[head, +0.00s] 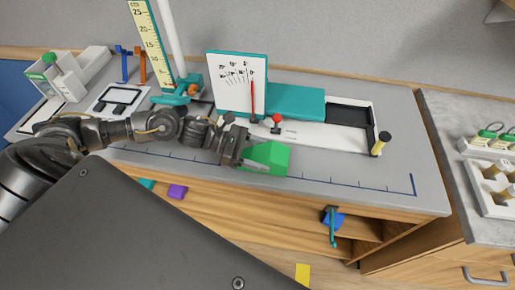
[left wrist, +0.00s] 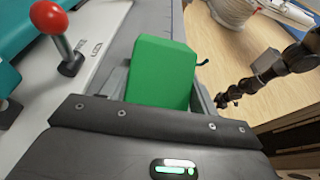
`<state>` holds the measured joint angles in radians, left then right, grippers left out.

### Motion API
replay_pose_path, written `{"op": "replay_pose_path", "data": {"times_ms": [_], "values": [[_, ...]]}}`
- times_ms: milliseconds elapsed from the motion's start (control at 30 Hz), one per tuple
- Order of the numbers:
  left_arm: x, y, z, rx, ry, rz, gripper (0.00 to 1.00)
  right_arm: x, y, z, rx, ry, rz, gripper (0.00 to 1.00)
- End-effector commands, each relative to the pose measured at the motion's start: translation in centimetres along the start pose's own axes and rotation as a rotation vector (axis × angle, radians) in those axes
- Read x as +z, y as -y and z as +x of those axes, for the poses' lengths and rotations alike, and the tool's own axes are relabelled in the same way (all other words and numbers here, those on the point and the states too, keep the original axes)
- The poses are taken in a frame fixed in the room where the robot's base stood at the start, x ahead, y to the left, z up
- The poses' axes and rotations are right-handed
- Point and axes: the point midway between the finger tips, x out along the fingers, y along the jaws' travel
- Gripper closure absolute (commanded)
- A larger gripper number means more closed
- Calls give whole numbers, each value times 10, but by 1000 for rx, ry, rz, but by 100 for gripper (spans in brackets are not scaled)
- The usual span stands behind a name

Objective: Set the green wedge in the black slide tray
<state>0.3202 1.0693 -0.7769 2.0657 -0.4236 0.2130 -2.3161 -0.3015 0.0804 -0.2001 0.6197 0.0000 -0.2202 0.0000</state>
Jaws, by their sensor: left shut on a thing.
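The green wedge (head: 266,156) is clamped in my left gripper (head: 240,150), above the front part of the grey bench. In the left wrist view the wedge (left wrist: 160,75) stands between the two fingers, its lower part hidden by the gripper body. The black slide tray (head: 350,116) is a dark recess in the right end of the white base, behind and to the right of the wedge. It looks empty. A dark jointed arm, seemingly my right one, shows at the right of the left wrist view; its fingers are too small to judge.
A teal block (head: 295,101), a dial panel (head: 237,82) and a red-knobbed lever (head: 276,121) stand on or by the white base (head: 310,134). The bench front strip right of the wedge is clear.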

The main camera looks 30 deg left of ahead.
Motion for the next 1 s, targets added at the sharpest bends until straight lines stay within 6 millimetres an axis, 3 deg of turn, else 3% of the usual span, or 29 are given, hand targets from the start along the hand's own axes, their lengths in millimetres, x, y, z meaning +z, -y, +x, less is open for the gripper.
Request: {"op": "replay_pose_path", "data": {"times_ms": [400,433,600,1000], "values": [[-6,0,2,0,0,2,73,-1,0,5,0,-1,0,59],[-6,0,2,0,0,2,38,-1,0,5,0,-1,0,59],[-4,0,1,0,0,2,17,-2,0,4,0,-2,0,59],[-4,0,-4,3,-3,2,17,-2,0,2,0,-3,0,59]]}}
